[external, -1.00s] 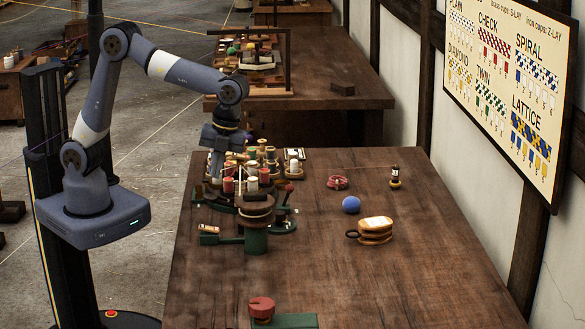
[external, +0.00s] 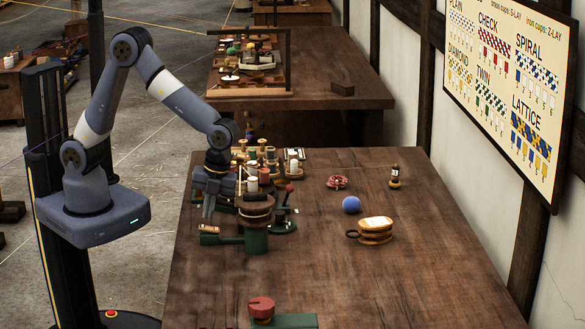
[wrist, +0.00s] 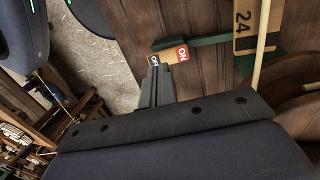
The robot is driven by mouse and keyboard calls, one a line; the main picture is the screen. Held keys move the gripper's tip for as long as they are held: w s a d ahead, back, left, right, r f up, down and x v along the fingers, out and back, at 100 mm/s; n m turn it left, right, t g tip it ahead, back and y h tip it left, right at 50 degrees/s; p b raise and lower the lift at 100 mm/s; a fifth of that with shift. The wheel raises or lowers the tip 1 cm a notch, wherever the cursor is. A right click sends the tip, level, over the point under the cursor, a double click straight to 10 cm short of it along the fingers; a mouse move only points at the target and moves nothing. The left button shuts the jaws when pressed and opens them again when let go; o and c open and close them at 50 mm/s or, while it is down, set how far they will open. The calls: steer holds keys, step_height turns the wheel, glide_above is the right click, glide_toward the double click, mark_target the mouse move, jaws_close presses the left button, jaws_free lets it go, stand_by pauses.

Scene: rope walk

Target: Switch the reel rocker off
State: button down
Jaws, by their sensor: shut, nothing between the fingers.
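The reel rocker (external: 209,229) is a small switch plate at the near left of the reel machine, by the table's left edge. My gripper (external: 207,213) is shut and empty and points down just above the rocker. In the wrist view the fingertips of my gripper (wrist: 156,70) are just below the dark half and overlap its lower edge. I cannot tell whether they touch it, nor which half is pressed in.
A green arm joins the rocker to the machine's green post (external: 256,240). Spools (external: 270,155) stand close behind. A label marked 24 (wrist: 243,25) is right of the rocker. A blue ball (external: 351,205) and a sandwich-like stack (external: 375,230) lie to the right. The table's front is mostly clear.

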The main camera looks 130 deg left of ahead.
mark_target(209, 229)
steer(key=shift+x, duration=1.2)
